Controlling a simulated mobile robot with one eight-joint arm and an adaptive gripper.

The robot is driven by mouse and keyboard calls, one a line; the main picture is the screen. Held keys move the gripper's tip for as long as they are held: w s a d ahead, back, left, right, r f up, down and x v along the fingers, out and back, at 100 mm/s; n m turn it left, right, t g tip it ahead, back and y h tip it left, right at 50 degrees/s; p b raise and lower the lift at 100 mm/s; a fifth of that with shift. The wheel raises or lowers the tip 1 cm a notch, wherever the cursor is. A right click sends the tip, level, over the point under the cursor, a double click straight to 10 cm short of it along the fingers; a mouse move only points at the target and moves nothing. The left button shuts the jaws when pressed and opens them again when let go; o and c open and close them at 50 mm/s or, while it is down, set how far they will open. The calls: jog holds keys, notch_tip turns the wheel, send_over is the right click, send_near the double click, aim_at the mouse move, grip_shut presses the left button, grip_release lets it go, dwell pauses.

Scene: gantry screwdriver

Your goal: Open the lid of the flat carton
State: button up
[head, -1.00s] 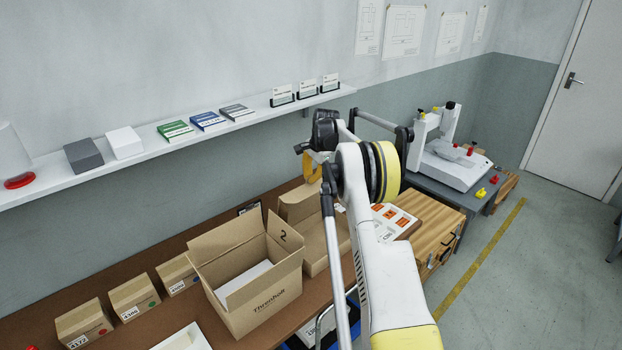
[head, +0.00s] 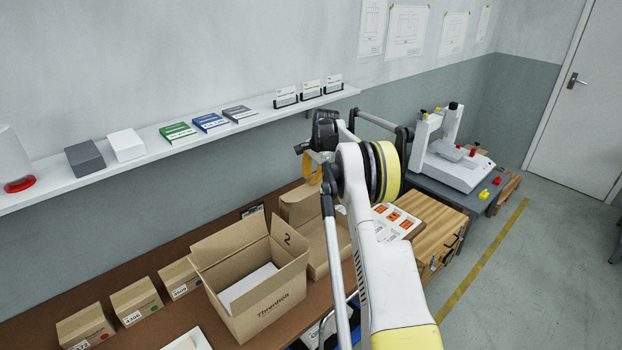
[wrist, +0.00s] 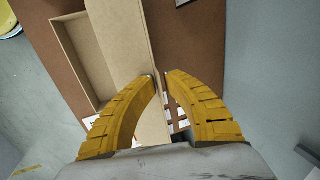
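The flat carton (head: 334,252) is brown cardboard and stands on the bench behind and right of the taller open box. A cardboard panel, which looks like its lid (head: 299,206), stands raised at its far side. In the wrist view I see into the carton's tan inside (wrist: 88,52), with a long light panel (wrist: 128,35) along its right side. My gripper (wrist: 161,74) has yellow fingers, with tips close together but a narrow gap between them. The tips are at the panel's right edge; contact is unclear. In the head view my arm partly hides the gripper and carton.
A tall open box marked 2 (head: 255,300) stands left of the carton. Several small cartons (head: 136,302) line the bench at left. A wooden case (head: 432,225) and a white sheet with orange labels (head: 393,221) lie to the right. A shelf (head: 150,143) runs along the wall behind.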

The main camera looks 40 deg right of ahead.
jog(key=shift+r, duration=0.1)
jog(key=v, duration=1.2)
jog(key=s+a+r+n+t+b, duration=0.1)
jog(key=s+a+r+n+b, duration=0.15)
jog(key=s+a, duration=0.45)
jog(key=s+a+r+n+b, duration=0.1)
jog(key=s+a+r+n, duration=0.15)
jog(key=a, duration=0.75)
jog(key=s+a+r+n+t+b, duration=0.1)
jog(key=s+a+r+n+b, duration=0.2)
jog(key=a, duration=0.6)
jog(key=s+a+f+n+t+b, duration=0.1)
jog(key=s+a+f+n, duration=0.3)
jog(key=s, duration=0.8)
jog(key=s+a+f+n+t+b, duration=0.1)
jog(key=s+a+f+n, duration=0.4)
jog(key=s+a+f, duration=0.4)
jog(key=s, duration=0.2)
jog(key=shift+s+a, duration=0.4)
